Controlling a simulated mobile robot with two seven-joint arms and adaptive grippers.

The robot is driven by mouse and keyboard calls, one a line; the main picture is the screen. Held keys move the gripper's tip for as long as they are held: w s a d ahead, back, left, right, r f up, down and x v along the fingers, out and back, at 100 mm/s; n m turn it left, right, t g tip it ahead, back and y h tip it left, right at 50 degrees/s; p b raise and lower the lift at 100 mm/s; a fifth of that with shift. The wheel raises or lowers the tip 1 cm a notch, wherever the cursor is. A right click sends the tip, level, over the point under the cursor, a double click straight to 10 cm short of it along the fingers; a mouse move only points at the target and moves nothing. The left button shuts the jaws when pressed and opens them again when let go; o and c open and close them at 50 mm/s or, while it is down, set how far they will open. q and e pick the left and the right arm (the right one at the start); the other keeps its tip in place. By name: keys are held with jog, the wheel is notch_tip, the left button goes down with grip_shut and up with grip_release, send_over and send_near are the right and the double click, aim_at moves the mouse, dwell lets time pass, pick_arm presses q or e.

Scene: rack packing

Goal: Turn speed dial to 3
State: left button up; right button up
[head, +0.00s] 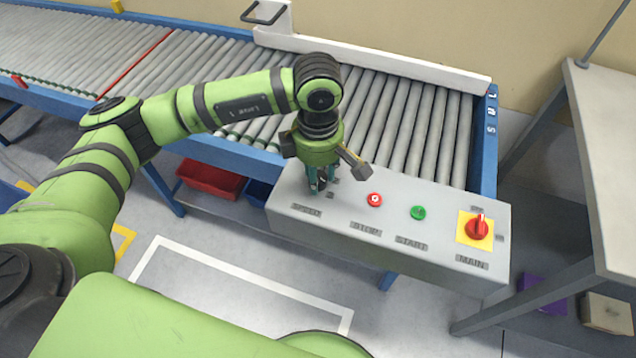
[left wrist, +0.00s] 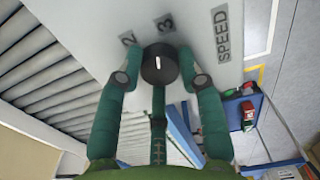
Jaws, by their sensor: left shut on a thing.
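The speed dial (left wrist: 160,64) is a round black knob with a short white mark, on the grey control box (head: 420,240). In the left wrist view the mark runs roughly up the picture, near the direction of the label 3 (left wrist: 165,23). The label 2 (left wrist: 128,38) is left of it and the SPEED label (left wrist: 222,34) right. My left gripper (head: 318,190) points down at the box's left end, its fingers shut on the dial from both sides. In the head view the gripper mostly hides the dial. My right gripper is not in view.
A red stop button (head: 375,200), a green start button (head: 418,212) and a red main switch (head: 478,228) on a yellow plate are to the right. The roller conveyor (head: 400,120) lies behind. A grey table (head: 610,150) stands at right.

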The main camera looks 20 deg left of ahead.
aim_at(318, 177)
pick_arm(q)
jog(key=shift+m+b, duration=1.3)
jog(key=shift+b, duration=0.3)
jog(key=o, duration=1.2)
jog(key=shift+c, duration=0.2)
notch_tip(318, 177, up, 12)
